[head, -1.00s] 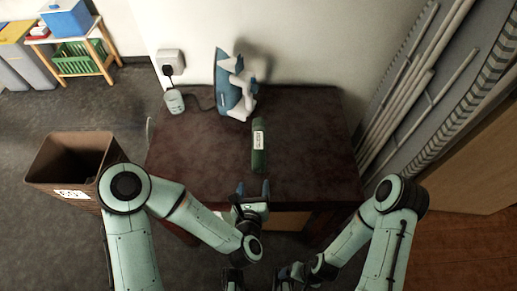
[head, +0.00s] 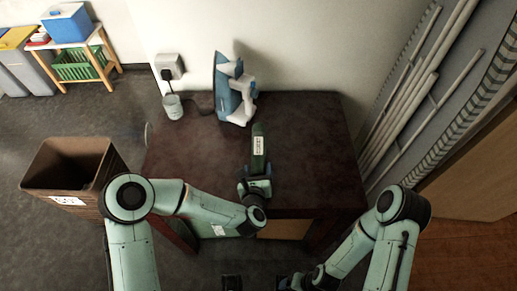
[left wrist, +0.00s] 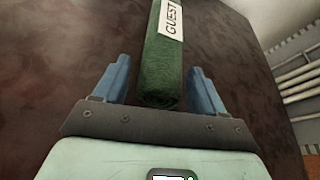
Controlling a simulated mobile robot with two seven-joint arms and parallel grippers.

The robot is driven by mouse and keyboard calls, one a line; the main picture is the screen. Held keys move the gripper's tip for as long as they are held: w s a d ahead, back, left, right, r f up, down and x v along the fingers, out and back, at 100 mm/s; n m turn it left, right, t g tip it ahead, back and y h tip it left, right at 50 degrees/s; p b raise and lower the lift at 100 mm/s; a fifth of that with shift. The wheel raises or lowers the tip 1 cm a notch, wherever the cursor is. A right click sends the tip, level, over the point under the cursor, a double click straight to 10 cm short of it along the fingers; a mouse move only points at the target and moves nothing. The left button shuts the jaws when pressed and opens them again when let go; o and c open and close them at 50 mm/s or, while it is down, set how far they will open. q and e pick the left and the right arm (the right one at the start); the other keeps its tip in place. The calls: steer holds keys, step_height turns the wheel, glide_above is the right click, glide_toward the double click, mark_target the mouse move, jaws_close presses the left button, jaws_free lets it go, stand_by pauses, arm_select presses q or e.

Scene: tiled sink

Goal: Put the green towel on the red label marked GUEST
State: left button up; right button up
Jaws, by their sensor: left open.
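A rolled green towel (head: 259,133) lies lengthwise on the dark table, below the iron. A white tag reading GUEST (left wrist: 171,18) is on the towel's top; it also shows in the head view (head: 258,146). I see no red label in either view. My left gripper (head: 256,180) is open at the towel's near end. In the left wrist view its blue fingers (left wrist: 160,68) stand either side of that end, with gaps showing. My right gripper is low at the bottom edge of the head view, too dark and cut off to read.
A blue and white iron (head: 233,92) stands at the table's back edge. A grey cup-like thing (head: 173,106) and wall socket (head: 170,66) are at back left. A brown bin (head: 70,165) stands on the floor at left. The table's right side (head: 315,150) is clear.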

arm_select(q)
steer(key=c, duration=0.8)
